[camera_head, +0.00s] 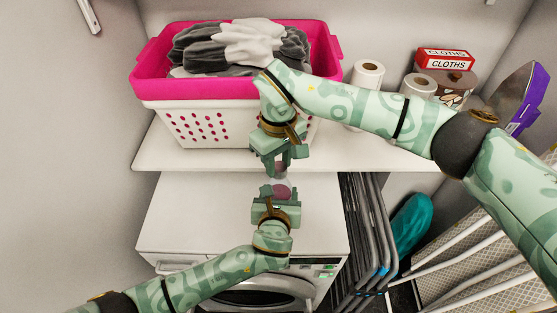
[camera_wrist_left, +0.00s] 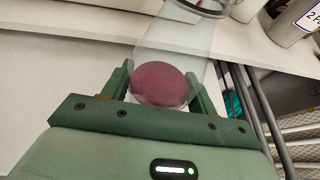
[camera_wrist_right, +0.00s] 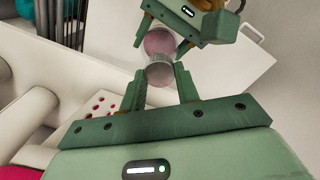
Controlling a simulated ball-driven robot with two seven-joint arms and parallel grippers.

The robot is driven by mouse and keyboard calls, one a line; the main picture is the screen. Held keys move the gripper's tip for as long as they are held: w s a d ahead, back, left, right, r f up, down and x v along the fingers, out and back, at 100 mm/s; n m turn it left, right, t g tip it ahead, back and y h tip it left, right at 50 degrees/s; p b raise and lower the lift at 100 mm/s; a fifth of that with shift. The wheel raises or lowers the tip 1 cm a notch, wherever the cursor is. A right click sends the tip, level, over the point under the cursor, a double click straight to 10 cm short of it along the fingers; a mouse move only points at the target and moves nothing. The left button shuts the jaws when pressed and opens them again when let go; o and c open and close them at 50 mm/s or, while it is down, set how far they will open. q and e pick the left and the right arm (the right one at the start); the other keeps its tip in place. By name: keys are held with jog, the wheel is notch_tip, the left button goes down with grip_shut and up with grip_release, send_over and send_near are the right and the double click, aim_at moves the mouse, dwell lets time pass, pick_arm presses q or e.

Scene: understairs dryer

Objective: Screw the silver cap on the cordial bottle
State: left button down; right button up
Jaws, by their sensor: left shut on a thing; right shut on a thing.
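The cordial bottle (camera_head: 281,190) is clear with purple-red liquid in its base. My left gripper (camera_head: 280,191) is shut on its lower part above the dryer. The bottle also shows large in the left wrist view (camera_wrist_left: 170,48), leaning slightly. My right gripper (camera_head: 279,168) points down directly above, its fingers close over the bottle's top. In the right wrist view its fingers are shut around a round grey, shiny piece, the silver cap (camera_wrist_right: 159,74), in line with the bottle (camera_wrist_right: 158,43). I cannot tell whether the cap touches or sits on the neck.
A white dryer (camera_head: 190,215) stands under a white shelf (camera_head: 190,157). The shelf bears a pink and white laundry basket (camera_head: 160,90) with grey cloth, paper rolls (camera_head: 367,76) and a red cloths box (camera_head: 446,60). Folded grey racks (camera_head: 368,230) stand right of the dryer.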

jog(key=o, duration=0.9)
jog(key=shift+w, duration=0.1)
jog(key=shift+r, duration=2.3)
jog(key=shift+a, duration=0.1)
jog(key=shift+c, duration=0.2)
